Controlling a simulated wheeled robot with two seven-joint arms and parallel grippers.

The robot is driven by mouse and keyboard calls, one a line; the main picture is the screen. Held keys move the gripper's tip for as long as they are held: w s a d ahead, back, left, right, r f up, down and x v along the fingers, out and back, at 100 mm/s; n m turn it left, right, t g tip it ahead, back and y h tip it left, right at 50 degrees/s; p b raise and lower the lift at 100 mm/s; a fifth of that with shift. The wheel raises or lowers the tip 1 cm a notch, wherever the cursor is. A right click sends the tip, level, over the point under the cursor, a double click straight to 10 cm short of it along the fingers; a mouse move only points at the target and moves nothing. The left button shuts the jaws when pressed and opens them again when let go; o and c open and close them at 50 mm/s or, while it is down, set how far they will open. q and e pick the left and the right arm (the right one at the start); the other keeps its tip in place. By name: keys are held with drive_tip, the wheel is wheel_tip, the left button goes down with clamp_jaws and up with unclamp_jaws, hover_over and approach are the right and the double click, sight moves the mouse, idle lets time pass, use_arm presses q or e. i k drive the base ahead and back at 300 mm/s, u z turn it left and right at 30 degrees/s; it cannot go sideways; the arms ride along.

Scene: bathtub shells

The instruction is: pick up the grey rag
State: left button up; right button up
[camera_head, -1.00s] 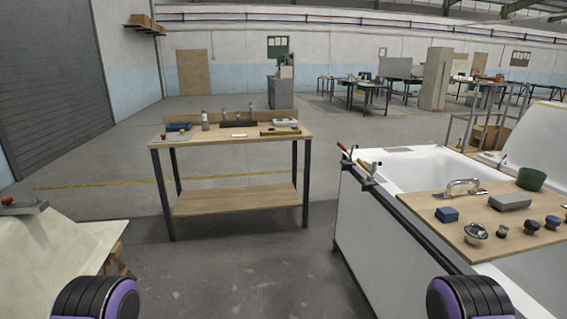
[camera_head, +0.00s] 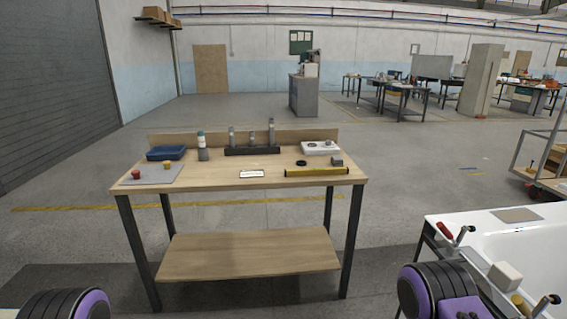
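No thing is clearly a grey rag. A flat grey-brown patch (camera_head: 516,214) lies on the far rim of the white bathtub shell (camera_head: 465,226) at the right. Only black and purple parts of my arms show at the lower left and lower right. Neither of my grippers is in view.
The wooden workbench (camera_head: 250,185) stands ahead, holding a blue tray (camera_head: 166,153), a bottle (camera_head: 202,145), a dark rack (camera_head: 252,150) and a yellow level (camera_head: 316,171). Red-handled (camera_head: 445,230) and yellow-handled clamps sit on the tub edge. Open floor lies around the bench.

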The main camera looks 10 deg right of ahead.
sight(337, 161)
drive_tip(key=z, duration=0.05)
drive_tip(key=i, duration=1.6)
drive_tip(key=z, duration=0.1)
